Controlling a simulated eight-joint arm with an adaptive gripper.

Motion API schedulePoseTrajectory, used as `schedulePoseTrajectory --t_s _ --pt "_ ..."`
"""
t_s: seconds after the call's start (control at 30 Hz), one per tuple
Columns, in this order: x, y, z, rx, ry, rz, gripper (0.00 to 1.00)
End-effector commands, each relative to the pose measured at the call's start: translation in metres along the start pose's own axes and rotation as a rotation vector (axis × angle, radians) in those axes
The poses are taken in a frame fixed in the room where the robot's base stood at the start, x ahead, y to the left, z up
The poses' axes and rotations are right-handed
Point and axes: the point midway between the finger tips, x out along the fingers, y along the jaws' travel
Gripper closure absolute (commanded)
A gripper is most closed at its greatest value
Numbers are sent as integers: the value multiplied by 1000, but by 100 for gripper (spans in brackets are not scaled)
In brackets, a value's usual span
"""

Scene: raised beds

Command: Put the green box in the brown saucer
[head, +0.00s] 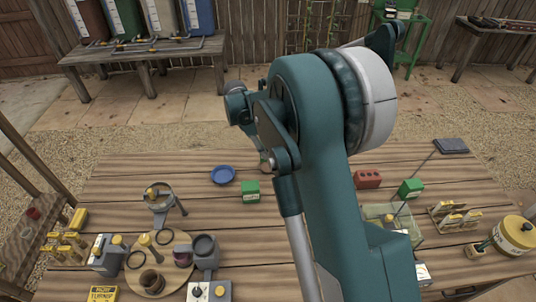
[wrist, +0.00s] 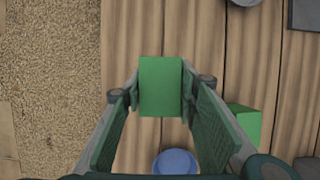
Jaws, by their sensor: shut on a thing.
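In the wrist view my gripper (wrist: 160,98) is shut on a green box (wrist: 160,80), with a finger on each side of it. The planks of the table lie below the box; how high it is held I cannot tell. A second green box (wrist: 245,122) sits on the table to the right of the fingers, and it also shows in the head view (head: 250,191). In the head view my arm covers the gripper and the held box. I cannot make out a brown saucer in either view; my arm hides part of the table.
A blue saucer (head: 223,175) stands left of the second green box and shows in the wrist view (wrist: 175,162). Another green block (head: 410,187) and a red brick (head: 367,179) are at right. A round wooden board (head: 176,278) with several things is at front left.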

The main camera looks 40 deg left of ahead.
Motion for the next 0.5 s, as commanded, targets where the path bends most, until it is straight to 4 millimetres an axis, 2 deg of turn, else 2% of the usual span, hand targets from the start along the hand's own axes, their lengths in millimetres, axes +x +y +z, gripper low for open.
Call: schedulePoseTrajectory --t_s 0.3,0.5 --pt "28 0 -12 0 0 0 83" --pt "33 0 -14 0 0 0 83"
